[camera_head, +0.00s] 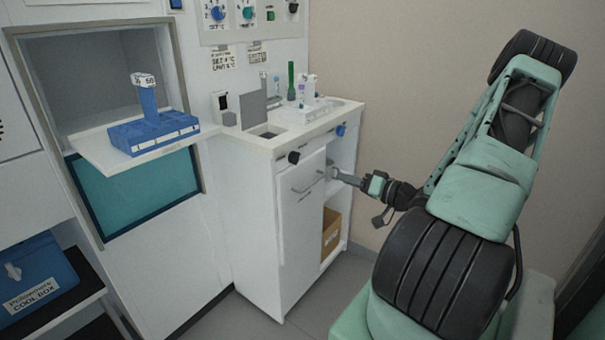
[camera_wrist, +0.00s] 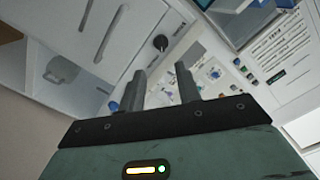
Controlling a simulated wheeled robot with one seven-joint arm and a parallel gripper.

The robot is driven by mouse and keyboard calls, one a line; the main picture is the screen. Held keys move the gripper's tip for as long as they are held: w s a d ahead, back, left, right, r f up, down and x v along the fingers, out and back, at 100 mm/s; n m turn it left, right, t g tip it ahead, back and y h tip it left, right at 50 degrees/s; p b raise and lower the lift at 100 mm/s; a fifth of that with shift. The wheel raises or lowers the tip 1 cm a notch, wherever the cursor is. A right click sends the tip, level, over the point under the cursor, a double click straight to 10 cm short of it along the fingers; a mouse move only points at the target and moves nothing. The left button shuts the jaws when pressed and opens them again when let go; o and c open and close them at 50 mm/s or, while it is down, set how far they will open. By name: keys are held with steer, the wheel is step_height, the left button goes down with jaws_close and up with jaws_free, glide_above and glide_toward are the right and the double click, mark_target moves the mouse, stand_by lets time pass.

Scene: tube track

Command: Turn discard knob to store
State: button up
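Which knob is the discard knob I cannot tell, as no label reads clearly. A black knob (camera_head: 293,157) sits on the counter's front edge above a cabinet door; it also shows in the wrist view (camera_wrist: 160,42), ahead of my fingertips. A blue knob (camera_head: 341,130) sits on the same edge, farther right. A blue knob (camera_head: 217,13) and a teal knob (camera_head: 248,12) are on the wall panel. My gripper (camera_head: 331,173) is below the counter edge, near the cabinet's right side. In the wrist view my gripper (camera_wrist: 160,72) has its fingers apart, with nothing between them.
The white cabinet door (camera_head: 301,205) has a bar handle (camera_head: 308,182) close to my gripper. An open shelf beside it holds a cardboard box (camera_head: 331,231). Tubes and a rack (camera_head: 308,101) stand on the counter. A blue tube rack (camera_head: 153,130) is on a pull-out tray at left.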

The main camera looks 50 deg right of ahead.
mark_target(295, 158)
steer(key=w, duration=1.6)
steer(key=shift+w+a, duration=0.15)
steer(key=shift+a, duration=0.25)
jaws_close()
